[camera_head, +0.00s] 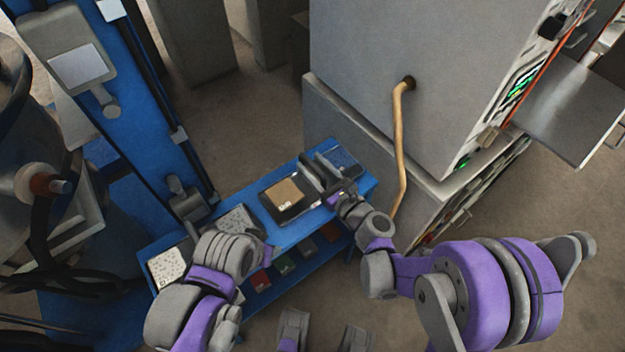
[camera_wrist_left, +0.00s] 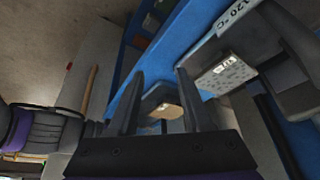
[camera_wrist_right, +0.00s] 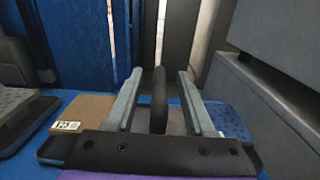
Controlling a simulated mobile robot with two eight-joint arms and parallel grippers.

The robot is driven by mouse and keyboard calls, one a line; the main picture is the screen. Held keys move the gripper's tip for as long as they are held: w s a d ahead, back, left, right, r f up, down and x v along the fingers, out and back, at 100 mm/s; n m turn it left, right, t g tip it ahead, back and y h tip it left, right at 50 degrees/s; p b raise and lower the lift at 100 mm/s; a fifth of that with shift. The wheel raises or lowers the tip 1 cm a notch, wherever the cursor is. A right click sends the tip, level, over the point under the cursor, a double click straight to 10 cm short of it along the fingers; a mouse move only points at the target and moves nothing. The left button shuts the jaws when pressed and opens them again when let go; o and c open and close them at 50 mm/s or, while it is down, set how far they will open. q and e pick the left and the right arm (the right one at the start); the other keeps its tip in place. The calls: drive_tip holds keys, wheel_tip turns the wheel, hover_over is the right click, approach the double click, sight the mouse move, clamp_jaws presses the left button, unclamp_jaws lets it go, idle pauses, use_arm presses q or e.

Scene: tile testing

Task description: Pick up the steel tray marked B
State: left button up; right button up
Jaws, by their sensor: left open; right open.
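A dark tray (camera_head: 304,207) with a tan tile (camera_head: 284,192) on it lies on the blue bench. The tan tile also shows in the left wrist view (camera_wrist_left: 167,111) and the right wrist view (camera_wrist_right: 84,112). I cannot read a B on any tray. My right gripper (camera_head: 322,170) is open at the bench's right end. In the right wrist view, its fingers stand on either side of a dark upright piece (camera_wrist_right: 159,100); contact is unclear. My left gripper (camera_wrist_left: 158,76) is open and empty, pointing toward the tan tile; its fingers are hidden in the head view.
A blue speckled tile (camera_head: 343,158) lies at the bench's right end. A pale speckled tile (camera_head: 166,265) lies at its left end. Coloured pieces (camera_head: 284,263) sit on a lower shelf. A grey cabinet (camera_head: 400,60) with a tan hose (camera_head: 402,140) stands close behind the right gripper.

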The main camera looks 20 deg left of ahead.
drive_tip(key=shift+w+a, duration=0.15)
drive_tip(key=shift+a, duration=0.1)
drive_tip(key=shift+d, duration=0.1)
clamp_jaws()
idle(1.2)
